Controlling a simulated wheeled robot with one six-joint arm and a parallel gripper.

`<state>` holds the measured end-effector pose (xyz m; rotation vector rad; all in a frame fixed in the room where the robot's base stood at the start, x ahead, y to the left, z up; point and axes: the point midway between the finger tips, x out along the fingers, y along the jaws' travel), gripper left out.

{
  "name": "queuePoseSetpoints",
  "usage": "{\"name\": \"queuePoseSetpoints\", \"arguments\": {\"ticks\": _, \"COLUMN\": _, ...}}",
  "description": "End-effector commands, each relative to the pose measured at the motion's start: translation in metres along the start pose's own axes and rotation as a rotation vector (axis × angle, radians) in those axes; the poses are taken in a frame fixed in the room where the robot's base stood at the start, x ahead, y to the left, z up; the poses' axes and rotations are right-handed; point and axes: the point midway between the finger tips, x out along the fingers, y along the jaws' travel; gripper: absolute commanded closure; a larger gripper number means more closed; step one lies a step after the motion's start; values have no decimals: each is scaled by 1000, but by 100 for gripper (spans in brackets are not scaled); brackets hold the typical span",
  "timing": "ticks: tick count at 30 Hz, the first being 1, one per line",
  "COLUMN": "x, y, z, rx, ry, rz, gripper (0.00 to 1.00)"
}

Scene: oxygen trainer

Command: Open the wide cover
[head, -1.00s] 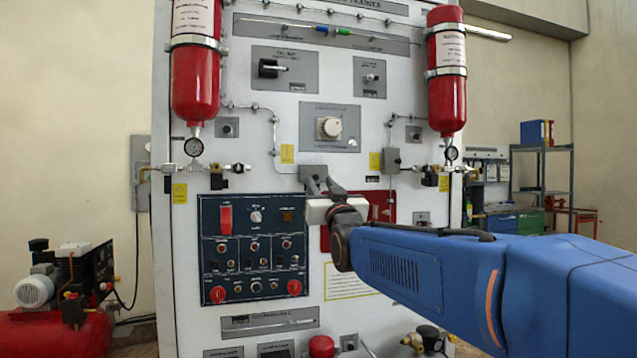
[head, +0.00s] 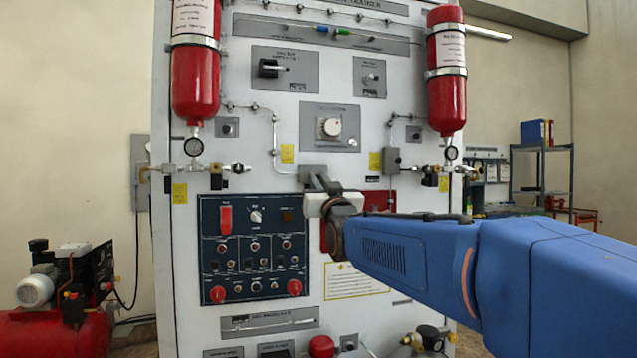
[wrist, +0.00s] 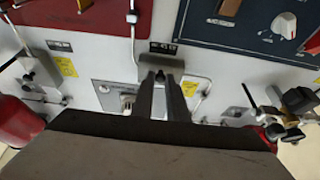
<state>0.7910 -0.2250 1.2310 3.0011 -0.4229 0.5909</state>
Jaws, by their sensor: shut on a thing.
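A small grey box-like part (head: 311,172) sits on the white panel, just above and right of the dark blue control panel; it appears to be the wide cover. My gripper (head: 319,182) reaches it from the lower right, its fingers closed on the part. In the wrist view, the two dark fingers (wrist: 161,78) point at the panel with the grey part (wrist: 160,61) at their tips. The fingers and palm hide much of it, so I cannot tell how far it is raised.
A red panel (head: 380,200) lies partly behind my gripper. The dark blue panel (head: 254,238) carries a red switch guard (head: 225,220) and several knobs. Red cylinders (head: 195,85) (head: 446,80) with gauges and pipes flank the board. A compressor (head: 65,300) stands at lower left.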

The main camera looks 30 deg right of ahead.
Motion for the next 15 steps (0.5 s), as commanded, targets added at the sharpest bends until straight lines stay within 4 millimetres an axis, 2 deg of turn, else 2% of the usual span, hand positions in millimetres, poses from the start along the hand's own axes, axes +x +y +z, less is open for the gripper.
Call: {"name": "queuePoseSetpoints", "arguments": {"ticks": 15, "x": -1, "y": -3, "z": -14, "rx": 1, "ry": -168, "rz": -10, "gripper": 100}}
